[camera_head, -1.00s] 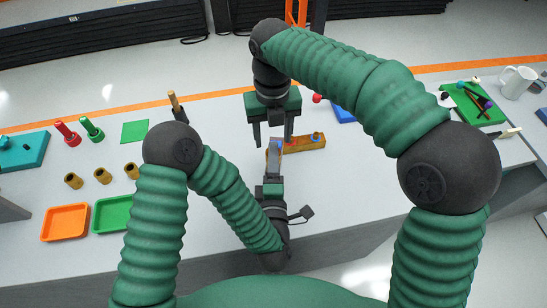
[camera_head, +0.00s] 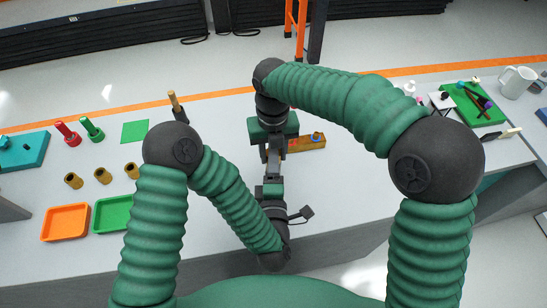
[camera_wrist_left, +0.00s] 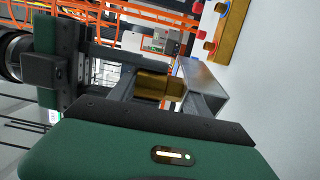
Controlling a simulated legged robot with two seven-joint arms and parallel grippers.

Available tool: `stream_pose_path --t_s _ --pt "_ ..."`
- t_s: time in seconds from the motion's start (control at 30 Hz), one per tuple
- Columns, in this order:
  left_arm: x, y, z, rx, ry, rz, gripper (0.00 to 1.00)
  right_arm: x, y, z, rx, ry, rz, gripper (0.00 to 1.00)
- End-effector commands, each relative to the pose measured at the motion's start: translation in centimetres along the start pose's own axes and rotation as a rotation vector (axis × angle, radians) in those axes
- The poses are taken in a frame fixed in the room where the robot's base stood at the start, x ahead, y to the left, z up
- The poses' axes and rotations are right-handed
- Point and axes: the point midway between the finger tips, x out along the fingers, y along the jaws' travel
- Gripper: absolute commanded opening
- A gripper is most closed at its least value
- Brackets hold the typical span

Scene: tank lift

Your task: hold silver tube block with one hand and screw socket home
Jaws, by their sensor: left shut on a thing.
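My left gripper (camera_head: 273,168) is shut on the silver tube block (camera_wrist_left: 205,82), which stands out from its jaws in the left wrist view. A brass-coloured socket (camera_wrist_left: 158,84) sits at the tube block's left end in that view. I cannot tell how deeply it is seated. My right gripper (camera_head: 274,150) is directly above the left one in the head view. In the left wrist view its fingers reach from the left to beside the socket. I cannot tell whether they grip it. The right gripper's body hides much of the tube block from the head camera.
A brass-coloured bar (camera_head: 306,144) with red and blue knobs lies just right of the grippers. Brass cylinders (camera_head: 103,176), an orange tray (camera_head: 66,222) and a green tray (camera_head: 112,214) stand at left. A mug (camera_head: 517,82) and a green tray with tools (camera_head: 470,112) are at far right.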

Motion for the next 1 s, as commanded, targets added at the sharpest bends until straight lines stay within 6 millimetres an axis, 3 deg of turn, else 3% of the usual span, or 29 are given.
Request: stream_pose_path --t_s 0.03,0.2,0.37,0.6,0.83,0.87,1.0 --pt "0.02 0.09 0.01 -0.001 0.000 0.002 0.00 -0.02 0.01 0.00 0.000 0.000 0.000 0.23" --pt "0.01 0.09 0.01 -0.001 0.000 0.002 0.00 -0.03 0.02 -0.01 0.000 0.000 0.001 0.00" --pt "0.01 0.09 0.02 -0.001 0.000 0.002 0.00 -0.04 0.03 -0.01 0.007 0.000 0.001 0.00" --pt "0.02 0.09 0.01 -0.001 0.000 0.002 0.00 -0.02 0.06 -0.01 0.276 0.000 0.002 0.00" --pt "0.02 0.10 0.02 -0.001 0.000 0.003 0.00 -0.02 0.08 -0.02 0.286 0.001 0.002 0.00" --pt "0.02 0.10 0.02 -0.001 0.000 0.003 0.00 -0.02 0.08 -0.02 0.286 0.001 0.002 0.37" --pt "0.02 0.10 0.02 -0.001 0.000 0.003 0.00 -0.01 0.06 -0.01 0.285 0.001 0.002 0.55"
